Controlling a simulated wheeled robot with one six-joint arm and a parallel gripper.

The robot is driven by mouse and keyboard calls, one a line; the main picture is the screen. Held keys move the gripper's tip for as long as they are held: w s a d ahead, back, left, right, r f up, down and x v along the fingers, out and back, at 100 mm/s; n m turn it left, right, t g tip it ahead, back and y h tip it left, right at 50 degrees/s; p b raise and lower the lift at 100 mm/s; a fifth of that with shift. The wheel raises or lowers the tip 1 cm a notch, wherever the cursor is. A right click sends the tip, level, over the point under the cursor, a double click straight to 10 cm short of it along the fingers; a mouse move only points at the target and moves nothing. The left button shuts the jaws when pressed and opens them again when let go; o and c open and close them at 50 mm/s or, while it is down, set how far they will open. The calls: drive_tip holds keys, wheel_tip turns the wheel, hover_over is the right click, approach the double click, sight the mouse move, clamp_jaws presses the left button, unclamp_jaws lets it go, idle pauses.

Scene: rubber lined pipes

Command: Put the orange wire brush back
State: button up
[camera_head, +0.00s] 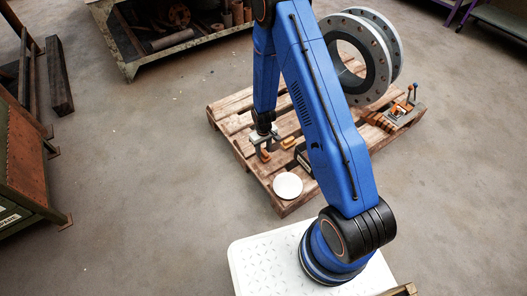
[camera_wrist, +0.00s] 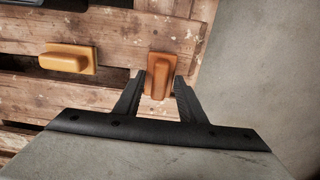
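My gripper (camera_wrist: 157,92) is open in the wrist view, its two black fingers pointing at an orange brush-like block (camera_wrist: 160,75) with a raised grip. The near end of this block lies between the fingertips, with a gap at the sides; I cannot tell whether they touch it. A second, yellower block (camera_wrist: 68,59) of similar shape lies to the left on the planks. In the head view my gripper (camera_head: 264,142) is low over the pallet's left part, with the orange block (camera_head: 265,155) just below it and the yellower block (camera_head: 288,142) to its right. Bristles are not visible.
The wooden pallet (camera_head: 236,122) also bears a large grey flanged pipe (camera_head: 390,50), a white disc (camera_head: 288,186) and a small tool stand (camera_head: 403,108) at right. My blue arm hides part of the pallet.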

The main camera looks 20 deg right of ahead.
wheel_tip(320, 180, up, 12)
drive_tip(key=r, duration=0.1)
wheel_tip(320, 180, up, 14)
drive_tip(key=t, duration=0.1)
hover_over(264, 151)
drive_tip(key=s+d, duration=0.1)
drive_tip(key=s, duration=0.2)
drive_tip(key=s+d+r+m+t, duration=0.1)
drive_tip(key=s+r, duration=0.2)
drive_tip(key=r, duration=0.4)
drive_tip(key=s+d+r+m, duration=0.1)
drive_tip(key=s+d+r, duration=0.1)
drive_tip(key=s+r, duration=0.35)
drive_tip(key=s+d+r+t, duration=0.1)
drive_tip(key=s+r, duration=0.7)
drive_tip(key=s, duration=0.3)
drive_tip(key=s+d+r+m+t, duration=0.1)
drive_tip(key=s+r, duration=0.6)
drive_tip(key=s, duration=0.4)
drive_tip(key=shift+d+r+m+t, duration=0.3)
drive_tip(key=shift+d+r+t, duration=0.05)
drive_tip(key=shift+t, duration=0.05)
drive_tip(key=shift+s, duration=0.1)
